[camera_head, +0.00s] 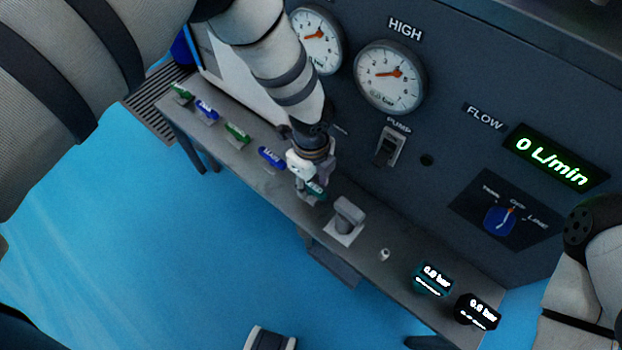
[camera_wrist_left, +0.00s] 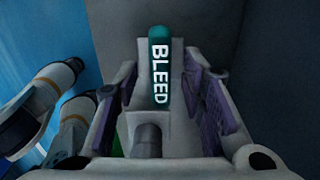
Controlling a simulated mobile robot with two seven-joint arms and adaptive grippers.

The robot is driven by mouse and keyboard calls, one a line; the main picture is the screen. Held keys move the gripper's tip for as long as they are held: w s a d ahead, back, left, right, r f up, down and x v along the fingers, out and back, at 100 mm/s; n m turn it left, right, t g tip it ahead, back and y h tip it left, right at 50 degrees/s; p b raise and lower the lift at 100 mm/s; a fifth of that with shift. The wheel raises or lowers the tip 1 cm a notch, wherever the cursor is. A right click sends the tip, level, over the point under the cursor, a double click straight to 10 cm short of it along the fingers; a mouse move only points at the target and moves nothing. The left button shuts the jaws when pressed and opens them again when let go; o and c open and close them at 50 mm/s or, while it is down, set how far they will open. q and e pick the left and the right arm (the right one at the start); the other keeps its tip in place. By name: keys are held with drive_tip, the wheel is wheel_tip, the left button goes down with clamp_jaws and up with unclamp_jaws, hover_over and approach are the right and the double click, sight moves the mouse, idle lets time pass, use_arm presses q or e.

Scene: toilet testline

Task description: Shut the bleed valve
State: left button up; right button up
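The bleed valve has a teal handle lettered BLEED (camera_wrist_left: 160,65), which points up the picture in the left wrist view. Its grey stem (camera_wrist_left: 147,138) shows below the handle. In the head view a small part of the teal handle (camera_head: 316,187) shows under my left gripper (camera_head: 308,186), which hides the rest. In the left wrist view the purple-padded fingers stand apart on either side of the handle, with gaps visible, so the gripper is open around it. My right arm shows at the right edge of the head view, but its gripper is not visible.
Green and blue valve handles, including a blue one (camera_head: 271,157), line the narrow bench (camera_head: 262,186) to the left. A grey knob (camera_head: 347,214) and two pressure displays (camera_head: 432,279) stand to the right. The panel behind carries gauges (camera_head: 390,77), a pump switch (camera_head: 390,146) and a flow display reading 0 L/min (camera_head: 553,158).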

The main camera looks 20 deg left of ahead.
sight(311, 185)
use_arm(q)
wheel_tip(311, 185, up, 12)
idle(0.4)
